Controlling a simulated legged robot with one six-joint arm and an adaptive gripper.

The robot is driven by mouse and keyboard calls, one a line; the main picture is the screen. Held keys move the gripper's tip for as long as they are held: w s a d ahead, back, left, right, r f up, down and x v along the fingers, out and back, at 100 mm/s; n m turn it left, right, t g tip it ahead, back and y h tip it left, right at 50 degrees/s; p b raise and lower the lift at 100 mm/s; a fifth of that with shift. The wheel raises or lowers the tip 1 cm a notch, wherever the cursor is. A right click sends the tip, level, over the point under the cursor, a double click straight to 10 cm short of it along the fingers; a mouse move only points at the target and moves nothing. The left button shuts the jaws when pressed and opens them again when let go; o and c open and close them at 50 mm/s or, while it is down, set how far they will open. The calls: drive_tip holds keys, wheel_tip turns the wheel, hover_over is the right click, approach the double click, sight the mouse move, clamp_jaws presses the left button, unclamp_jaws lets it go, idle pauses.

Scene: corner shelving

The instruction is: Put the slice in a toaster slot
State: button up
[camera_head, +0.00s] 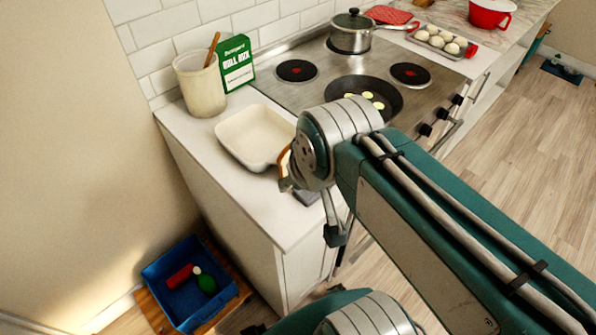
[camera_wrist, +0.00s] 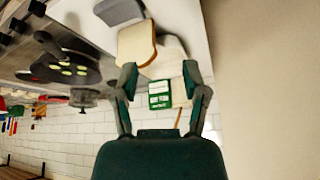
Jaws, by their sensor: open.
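The bread slice (camera_wrist: 136,42), pale with a brown crust, shows beyond my gripper's fingertips in the wrist view, close to the left finger. Its crust edge (camera_head: 284,166) shows in the head view, mostly hidden behind my arm. My gripper (camera_wrist: 160,76) is open, with nothing visible between its fingers; it is hidden in the head view. A grey object (camera_wrist: 119,11) lies just past the slice, and a grey part (camera_head: 306,197) shows at the counter edge in the head view. I cannot tell whether either is the toaster; no slot is visible.
A cream dish (camera_head: 243,149) sits on the counter, with a utensil crock (camera_head: 200,88) and a green box (camera_head: 237,66) behind it. A frying pan (camera_head: 385,91) and a lidded pot (camera_head: 350,38) are on the stove. A blue bin (camera_head: 165,262) is on the floor at left.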

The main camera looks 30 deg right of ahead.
drive_tip(key=w+d+m+g, duration=0.1)
drive_tip(key=w+d+m, duration=0.1)
drive_tip(key=w+m, duration=0.2)
drive_tip(key=w+d+r+m+g, duration=0.1)
drive_tip(key=w+d+m+g, duration=0.1)
drive_tip(key=w+m, duration=0.3)
drive_tip(key=w+d+m+g, duration=0.2)
drive_tip(key=w+m, duration=0.2)
drive_tip(key=w, duration=0.2)
drive_tip(key=shift+d+r, duration=0.1)
drive_tip(key=shift+r, duration=0.15)
drive_tip(key=shift+w+f+m, duration=0.15)
drive_tip(key=shift+m, duration=0.15)
wheel_tip(320, 180, down, 11)
drive_tip(key=shift+w+r, duration=0.1)
drive_tip(key=shift+r, duration=0.1)
clamp_jaws()
